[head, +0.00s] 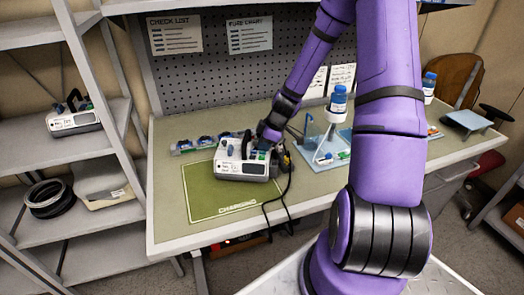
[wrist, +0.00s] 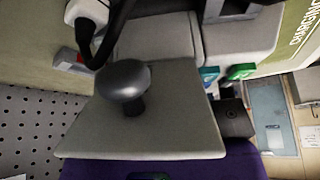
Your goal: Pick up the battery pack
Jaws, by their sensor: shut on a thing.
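A white-and-grey infusion pump (head: 240,168) stands on the green charging mat (head: 215,205) on the bench. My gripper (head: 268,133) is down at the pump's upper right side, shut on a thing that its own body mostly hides. That thing seems to be the battery pack, but I cannot make out its outline. In the wrist view, grey casing with a round black knob (wrist: 124,82) fills the middle. Blue and green pieces (wrist: 225,73) and a small dark block (wrist: 235,118) lie right of it.
A row of small blue-and-green items (head: 205,142) lies behind the pump. A blue tray (head: 325,150) with a blue-capped bottle (head: 338,100) stands to the right. A black cable (head: 285,195) hangs over the bench edge. Another pump (head: 73,120) sits on the left shelf.

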